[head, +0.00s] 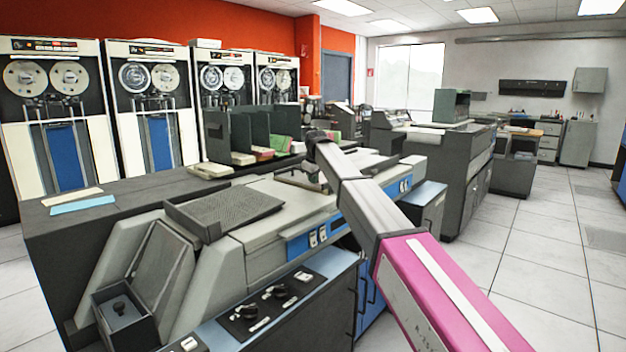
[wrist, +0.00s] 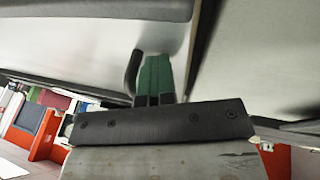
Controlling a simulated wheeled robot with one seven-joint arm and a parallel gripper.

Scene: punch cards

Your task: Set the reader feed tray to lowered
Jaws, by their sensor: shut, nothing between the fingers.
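The reader feed tray is most likely the dark ribbed tray (head: 225,208) on top of the near grey machine in the head view. It looks slightly tilted; I cannot tell how it is set. My arm reaches in from the lower right, with its dark wrist end (head: 318,140) above the machine's far part, right of and beyond the tray. In the wrist view my gripper (wrist: 155,62) is shut and empty, close to pale grey surfaces. A dark curved piece stands just left of the fingers; I cannot tell whether they touch. The fingers cannot be made out in the head view.
A control panel (head: 268,304) with dark knobs is on the machine's near side. Dark upright dividers with card stacks (head: 262,153) stand behind it. Tape drives (head: 150,110) line the left wall. The tiled floor (head: 540,240) at the right is clear.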

